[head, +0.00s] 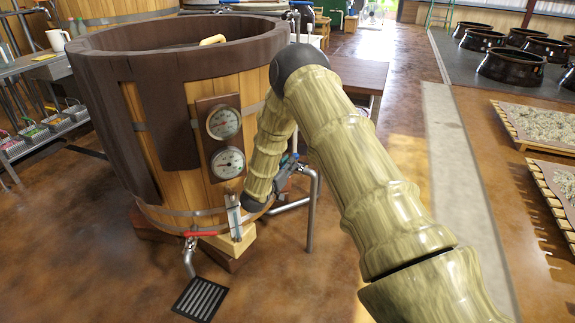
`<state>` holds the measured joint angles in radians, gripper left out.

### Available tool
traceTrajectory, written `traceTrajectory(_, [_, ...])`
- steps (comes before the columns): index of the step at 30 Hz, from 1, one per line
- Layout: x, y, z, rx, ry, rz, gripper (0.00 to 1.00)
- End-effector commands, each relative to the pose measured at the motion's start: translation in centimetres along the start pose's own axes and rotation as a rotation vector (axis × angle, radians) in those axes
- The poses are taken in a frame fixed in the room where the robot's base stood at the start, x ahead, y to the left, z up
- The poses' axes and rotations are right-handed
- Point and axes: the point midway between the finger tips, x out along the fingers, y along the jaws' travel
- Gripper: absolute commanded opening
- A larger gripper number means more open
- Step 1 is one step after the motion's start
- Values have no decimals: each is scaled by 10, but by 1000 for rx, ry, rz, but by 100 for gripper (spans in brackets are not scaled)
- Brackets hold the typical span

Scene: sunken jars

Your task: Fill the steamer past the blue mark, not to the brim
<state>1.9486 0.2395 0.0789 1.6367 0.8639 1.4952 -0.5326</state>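The steamer (178,150) is a large round wooden tub with a dark brown rim and panels, on wooden blocks. Its water level is hidden by the near wall. Two round dials (224,122) sit on its front. A narrow upright gauge (234,217) is low on the front; no blue mark can be made out on it. A valve with a bluish handle (291,158) sits on the pipe at right. My arm bends down in front of the tub, its dark wrist joint beside the gauge. My gripper (283,178) appears to be at the valve, small and partly hidden; its fingers are unclear.
A red-handled tap (199,234) points down near a floor grate (201,299). A metal bench (32,66) with a white mug (58,40) is at left. A brown table (358,74) stands behind my arm. Dark jars (511,66) and drying racks (531,123) are at right; the aisle between is clear.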

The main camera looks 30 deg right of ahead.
Motion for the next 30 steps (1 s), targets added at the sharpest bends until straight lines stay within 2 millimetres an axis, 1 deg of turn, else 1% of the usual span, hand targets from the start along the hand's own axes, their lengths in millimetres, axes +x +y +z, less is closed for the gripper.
traceTrajectory(4, [-4,-2,-1,1,1,-3,36])
traceTrajectory(7, [-16,-2,0,-1,0,-4,38])
traceTrajectory(8, [-21,-2,0,-2,-1,-5,40])
traceTrajectory(12, [-48,-3,-1,-4,1,-6,40])
traceTrajectory(21, [-96,-1,0,-1,-1,-3,40])
traceTrajectory(24, [-108,0,0,-1,1,-3,40])
traceTrajectory(30, [-119,0,0,0,0,-1,40])
